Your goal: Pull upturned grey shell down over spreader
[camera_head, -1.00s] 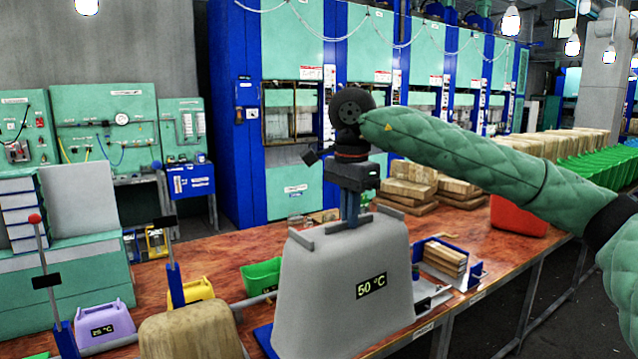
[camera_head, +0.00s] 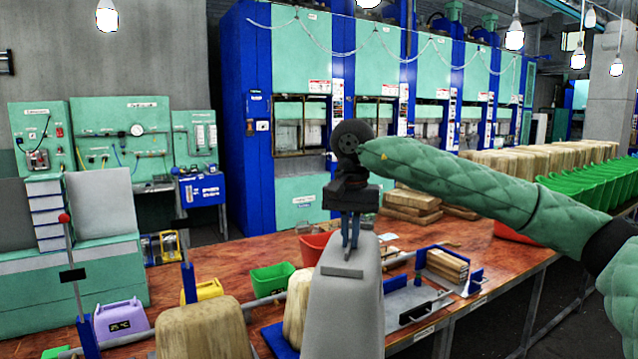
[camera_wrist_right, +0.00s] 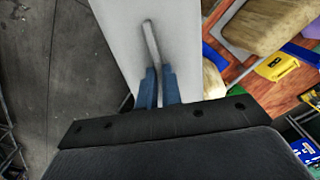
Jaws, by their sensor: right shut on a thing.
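The grey shell (camera_head: 345,300) stands with its narrow end up at the centre front of the head view, seen nearly edge-on. Its lower end is cut off by the frame. My right gripper (camera_head: 350,245) is above it, fingers down, shut on a raised grey rib on the shell's top. In the right wrist view the blue fingers (camera_wrist_right: 157,88) pinch this thin rib (camera_wrist_right: 150,42) against the pale shell face (camera_wrist_right: 185,40). A tan block (camera_head: 298,308) is partly hidden behind the shell, and another tan block (camera_head: 203,330) stands at front left. I cannot tell which thing is the spreader. My left gripper is out of view.
Bare red-brown tabletop (camera_head: 240,250) shows behind.

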